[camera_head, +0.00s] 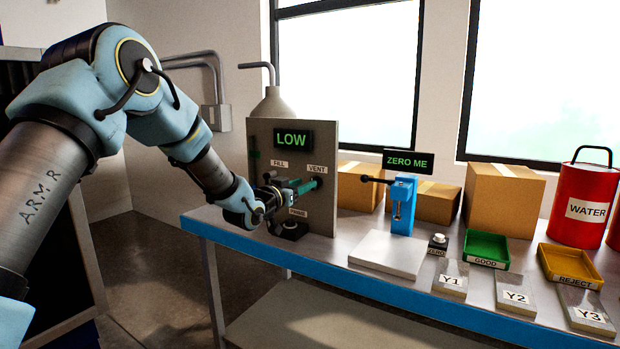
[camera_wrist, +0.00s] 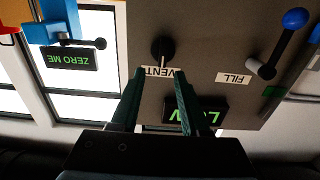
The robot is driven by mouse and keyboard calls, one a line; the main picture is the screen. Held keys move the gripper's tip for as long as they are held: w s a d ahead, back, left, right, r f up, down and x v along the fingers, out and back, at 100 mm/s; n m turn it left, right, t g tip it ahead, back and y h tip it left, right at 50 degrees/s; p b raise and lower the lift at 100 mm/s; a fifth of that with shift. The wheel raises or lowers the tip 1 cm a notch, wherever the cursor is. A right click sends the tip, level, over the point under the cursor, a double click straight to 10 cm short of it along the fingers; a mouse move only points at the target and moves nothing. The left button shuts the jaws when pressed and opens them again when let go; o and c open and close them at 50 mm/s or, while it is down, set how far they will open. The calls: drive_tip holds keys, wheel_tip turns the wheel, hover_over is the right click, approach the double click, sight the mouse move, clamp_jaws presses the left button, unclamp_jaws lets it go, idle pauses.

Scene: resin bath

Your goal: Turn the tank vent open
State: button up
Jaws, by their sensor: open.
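The tank panel (camera_head: 327,141) stands upright on the bench, with a green LOW display (camera_head: 291,139) near its top. Its VENT label (camera_head: 317,170) shows right of the FILL label. In the wrist view, which is upside down, the dark vent handle (camera_wrist: 163,50) sits beside its VENT label. In the head view my gripper hides most of this handle. My gripper (camera_head: 312,184) is in front of the panel at vent height. In the wrist view my gripper (camera_wrist: 160,72) is open, its green fingers pointing toward the vent with nothing seen between them. I cannot tell whether they touch the handle.
The fill lever with a blue ball (camera_wrist: 295,18) sticks out beside the vent in the wrist view. A PRIME button (camera_head: 290,230) is below my gripper. A blue stand (camera_head: 402,205) with a dark lever is to the right. Trays and blocks fill the bench's right side.

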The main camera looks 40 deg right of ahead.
sight(312, 179)
drive_tip(key=shift+p+x, duration=0.55)
drive_tip(key=shift+x, duration=1.7)
drive_tip(key=shift+w, duration=0.15)
drive_tip(key=shift+a, duration=0.1)
clamp_jaws()
